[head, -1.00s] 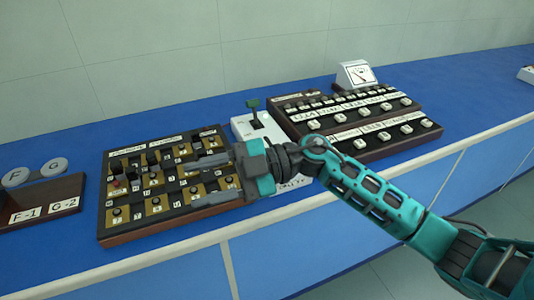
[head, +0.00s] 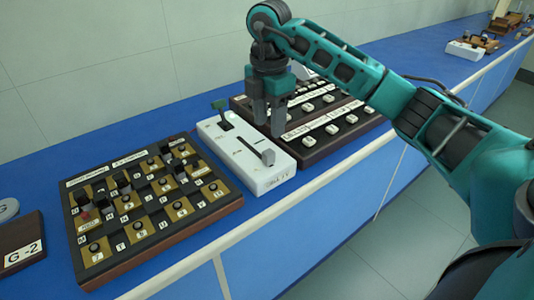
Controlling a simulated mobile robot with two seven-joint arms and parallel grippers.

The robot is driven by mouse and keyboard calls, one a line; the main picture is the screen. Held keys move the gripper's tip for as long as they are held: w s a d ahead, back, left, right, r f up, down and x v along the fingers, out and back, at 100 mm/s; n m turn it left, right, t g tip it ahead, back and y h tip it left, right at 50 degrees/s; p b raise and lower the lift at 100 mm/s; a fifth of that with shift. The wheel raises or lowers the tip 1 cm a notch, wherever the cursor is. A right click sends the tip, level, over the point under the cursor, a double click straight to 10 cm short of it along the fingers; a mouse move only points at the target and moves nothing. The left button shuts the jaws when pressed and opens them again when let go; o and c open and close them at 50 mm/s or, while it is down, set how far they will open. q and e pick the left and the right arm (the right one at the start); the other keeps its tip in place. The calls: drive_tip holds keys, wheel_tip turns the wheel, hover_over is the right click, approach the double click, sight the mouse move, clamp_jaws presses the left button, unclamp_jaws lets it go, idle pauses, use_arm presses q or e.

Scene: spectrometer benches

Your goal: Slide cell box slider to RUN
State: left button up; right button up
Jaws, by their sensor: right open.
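The white cell box (head: 250,170) stands on the blue bench between two dark panels. A grey slider handle (head: 258,150) rises from a slot on its top, toward the front end. A green-tipped lever (head: 221,112) stands at its back end. Lettering on its front right edge is too small to read surely, and I cannot make out a RUN mark. My right gripper (head: 269,124) is open and empty, pointing down above the box's back right side, behind the slider handle and apart from it. My left gripper is out of view.
A wooden panel of knobs and gold plates (head: 150,205) stands close on the left. A dark stepped panel with white switches (head: 325,135) stands close on the right, partly behind my arm. Bare bench (head: 120,135) lies behind the left panel. More devices (head: 470,48) stand far right.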

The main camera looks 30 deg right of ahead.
sight(268, 152)
wheel_tip(268, 152, down, 9)
drive_tip(key=shift+f, duration=0.1)
drive_tip(key=shift+c, duration=0.4)
clamp_jaws()
drive_tip(key=shift+a, duration=0.1)
idle(0.3)
